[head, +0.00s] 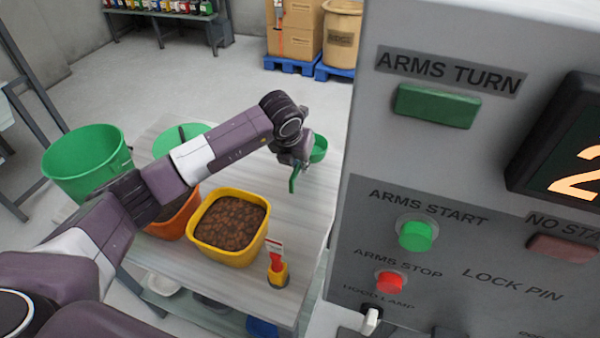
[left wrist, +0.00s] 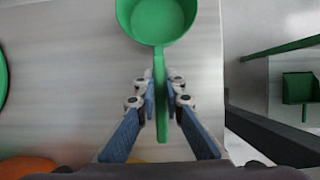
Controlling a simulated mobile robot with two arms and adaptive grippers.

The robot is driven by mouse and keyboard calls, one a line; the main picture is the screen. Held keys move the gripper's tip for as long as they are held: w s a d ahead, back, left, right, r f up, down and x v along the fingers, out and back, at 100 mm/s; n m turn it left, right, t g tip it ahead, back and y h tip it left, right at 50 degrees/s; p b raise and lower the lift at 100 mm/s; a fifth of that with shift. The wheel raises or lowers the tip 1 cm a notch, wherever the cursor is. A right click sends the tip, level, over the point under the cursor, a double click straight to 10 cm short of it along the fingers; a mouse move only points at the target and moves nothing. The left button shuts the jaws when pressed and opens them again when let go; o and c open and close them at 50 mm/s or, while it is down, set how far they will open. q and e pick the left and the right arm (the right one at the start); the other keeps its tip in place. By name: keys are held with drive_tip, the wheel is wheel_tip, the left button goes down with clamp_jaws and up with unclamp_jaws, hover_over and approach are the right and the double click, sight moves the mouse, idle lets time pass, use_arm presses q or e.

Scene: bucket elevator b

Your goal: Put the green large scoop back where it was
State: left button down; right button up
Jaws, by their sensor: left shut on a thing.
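The green large scoop has a round cup (head: 320,148) and a straight handle (head: 294,180). My left gripper (head: 299,162) is shut on the handle, over the far right part of the table. In the left wrist view, the scoop's cup (left wrist: 157,20) lies beyond the fingers and the handle runs between the left gripper's two blue fingers (left wrist: 161,88). The cup looks empty. I cannot tell whether the scoop touches the table (head: 285,205) or hangs just above it. My right gripper is not in view.
A yellow bin (head: 224,255) of brown pieces, an orange bin (head: 178,222), a green round container (head: 172,140) and a red-and-yellow tool (head: 276,265) stand on the table. A green bucket (head: 86,160) is at left. The control panel (head: 460,230) bounds the right side.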

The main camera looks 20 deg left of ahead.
use_arm(q)
drive_tip(key=shift+f+p, duration=0.5)
drive_tip(key=shift+f, duration=1.8)
drive_tip(key=c, duration=2)
unclamp_jaws()
drive_tip(key=shift+c, duration=0.2)
drive_tip(key=shift+r, duration=0.15)
drive_tip(key=shift+s+r, duration=0.1)
drive_tip(key=shift+r, duration=0.15)
drive_tip(key=b+v, duration=0.3)
drive_tip(key=v, duration=0.7)
drive_tip(key=shift+s+r, duration=0.1)
drive_tip(key=shift+s, duration=0.05)
drive_tip(key=shift+s+r, duration=0.2)
drive_tip(key=shift+r, duration=0.25)
